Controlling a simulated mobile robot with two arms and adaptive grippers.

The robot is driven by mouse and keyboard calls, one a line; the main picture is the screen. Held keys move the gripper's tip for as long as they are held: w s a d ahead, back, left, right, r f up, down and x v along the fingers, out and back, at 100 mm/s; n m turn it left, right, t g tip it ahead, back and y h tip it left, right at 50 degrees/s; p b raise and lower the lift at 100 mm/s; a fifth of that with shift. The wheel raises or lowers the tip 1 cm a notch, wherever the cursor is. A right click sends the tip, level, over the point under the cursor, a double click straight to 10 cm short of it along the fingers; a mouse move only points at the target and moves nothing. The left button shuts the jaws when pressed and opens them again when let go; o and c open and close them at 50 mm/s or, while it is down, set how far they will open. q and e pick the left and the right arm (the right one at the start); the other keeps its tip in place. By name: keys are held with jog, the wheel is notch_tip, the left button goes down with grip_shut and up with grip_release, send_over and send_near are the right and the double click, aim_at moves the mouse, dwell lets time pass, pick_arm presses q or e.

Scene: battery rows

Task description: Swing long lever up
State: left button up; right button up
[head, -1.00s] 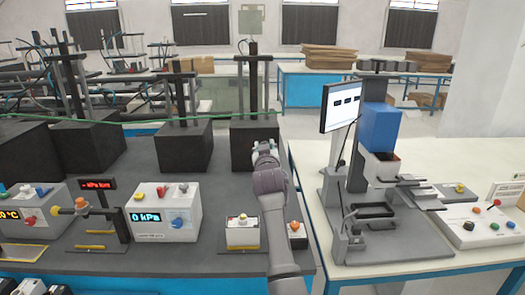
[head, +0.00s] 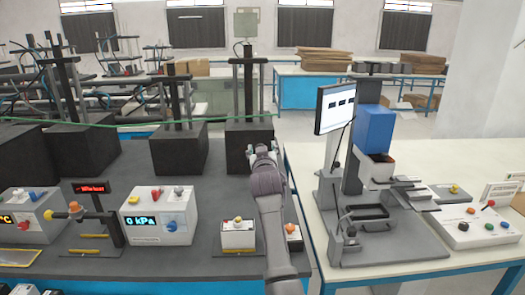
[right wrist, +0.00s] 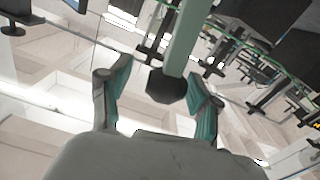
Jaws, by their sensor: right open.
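In the right wrist view, a pale green bar (right wrist: 185,45) with a dark rounded end (right wrist: 167,86) shows between my right gripper's fingers. It looks like the long lever, but I cannot tell for sure. My right gripper (right wrist: 158,92) is open, its two green-padded fingers apart on either side of the dark end. Contact with it is not clear. In the head view my right gripper (head: 262,155) is over the dark bench, in front of a black box with a post. My own arm and gripper hide what lies between the fingers there. My left gripper is not in view.
Left on the dark bench (head: 215,200) stand a kPa box (head: 160,222), a red-display stand (head: 92,187) and a small button box (head: 238,237). On the right, a white table (head: 310,170) holds a blue-topped press (head: 374,130), a monitor (head: 334,108) and a control box (head: 476,228).

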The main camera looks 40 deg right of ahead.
jog(key=shift+s+a+f, duration=0.1)
jog(key=shift+s+a, duration=0.2)
jog(key=shift+a, duration=0.05)
jog(key=v, duration=1.1)
jog(key=shift+s+d, duration=0.2)
